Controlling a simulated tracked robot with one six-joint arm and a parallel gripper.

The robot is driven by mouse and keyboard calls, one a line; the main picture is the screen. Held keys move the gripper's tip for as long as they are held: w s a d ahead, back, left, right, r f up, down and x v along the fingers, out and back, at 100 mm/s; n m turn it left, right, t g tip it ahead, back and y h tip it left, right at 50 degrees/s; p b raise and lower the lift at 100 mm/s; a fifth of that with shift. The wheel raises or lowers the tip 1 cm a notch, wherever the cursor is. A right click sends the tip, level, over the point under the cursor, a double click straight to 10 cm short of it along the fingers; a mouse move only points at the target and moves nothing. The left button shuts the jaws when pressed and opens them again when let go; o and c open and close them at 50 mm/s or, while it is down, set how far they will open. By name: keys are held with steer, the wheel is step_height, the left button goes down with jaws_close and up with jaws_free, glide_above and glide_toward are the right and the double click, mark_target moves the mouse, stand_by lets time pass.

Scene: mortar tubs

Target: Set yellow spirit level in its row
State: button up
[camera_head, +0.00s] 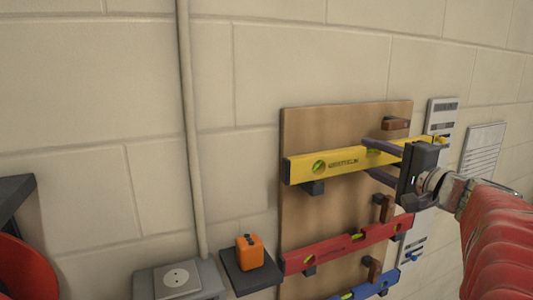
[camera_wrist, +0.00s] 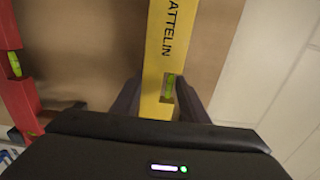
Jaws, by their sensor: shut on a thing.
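The yellow spirit level (camera_head: 347,162) lies across the upper part of the wooden board (camera_head: 340,203) in the head view, almost level. My gripper (camera_head: 378,160) is shut on it right of its middle. The level also shows in the wrist view (camera_wrist: 170,52), running between my two fingers (camera_wrist: 160,95) with a green vial near them. A dark bracket (camera_head: 313,188) shows just under its left part; I cannot tell whether the level rests on it. A brown block (camera_head: 396,124) sits on the board above the level's right part.
A red level (camera_head: 335,246) and a blue level (camera_head: 365,290) hang in rows below, with brown blocks (camera_head: 384,207) at their right. An orange device (camera_head: 249,251) stands on a small dark shelf to the left. Paper sheets (camera_head: 484,148) hang at right.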

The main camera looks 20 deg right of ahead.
steer(key=shift+w+f, duration=0.1)
steer(key=shift+w, duration=0.25)
steer(key=shift+f, duration=0.75)
steer(key=o, duration=1.2)
steer(key=shift+f, duration=0.1)
steer(key=shift+s, duration=0.15)
steer(key=s, duration=0.8)
steer(key=shift+s, duration=0.4)
